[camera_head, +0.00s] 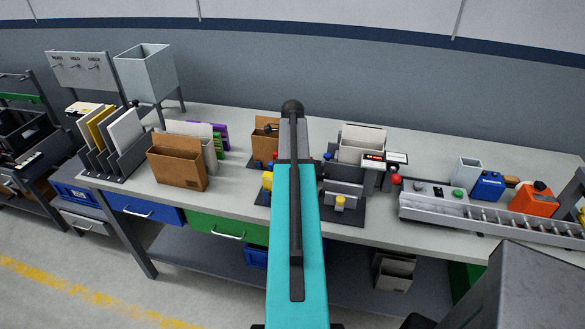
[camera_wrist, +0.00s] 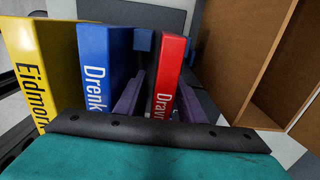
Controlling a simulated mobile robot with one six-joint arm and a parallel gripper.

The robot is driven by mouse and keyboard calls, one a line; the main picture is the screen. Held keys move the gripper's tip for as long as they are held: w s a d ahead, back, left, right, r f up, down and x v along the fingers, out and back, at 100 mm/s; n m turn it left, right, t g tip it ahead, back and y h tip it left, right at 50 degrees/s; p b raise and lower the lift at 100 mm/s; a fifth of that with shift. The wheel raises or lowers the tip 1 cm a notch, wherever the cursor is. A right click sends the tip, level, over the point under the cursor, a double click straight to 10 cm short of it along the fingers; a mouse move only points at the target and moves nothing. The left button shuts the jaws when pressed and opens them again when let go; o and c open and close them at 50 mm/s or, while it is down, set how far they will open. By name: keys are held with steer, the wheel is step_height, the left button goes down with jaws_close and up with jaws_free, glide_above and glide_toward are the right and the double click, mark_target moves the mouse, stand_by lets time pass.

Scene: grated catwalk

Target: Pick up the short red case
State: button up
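The red case (camera_wrist: 168,80), lettered "Dravr…", stands upright in the middle of the wrist view. A blue case (camera_wrist: 98,75) and a yellow case (camera_wrist: 35,70) stand to its left. My gripper (camera_wrist: 165,92) has purple fingers, one on the left of the red case and one on its right. A narrow gap shows on the left, so the fingers look open around it; contact on the right is unclear.
A brown open box (camera_wrist: 250,60) stands close on the right in the wrist view.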

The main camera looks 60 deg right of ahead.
steer(key=shift+f, duration=0.1)
stand_by(0.5)
jaws_close()
steer(key=shift+r+b, duration=1.55)
steer(key=shift+r, duration=3.5)
steer(key=shift+w, duration=0.1)
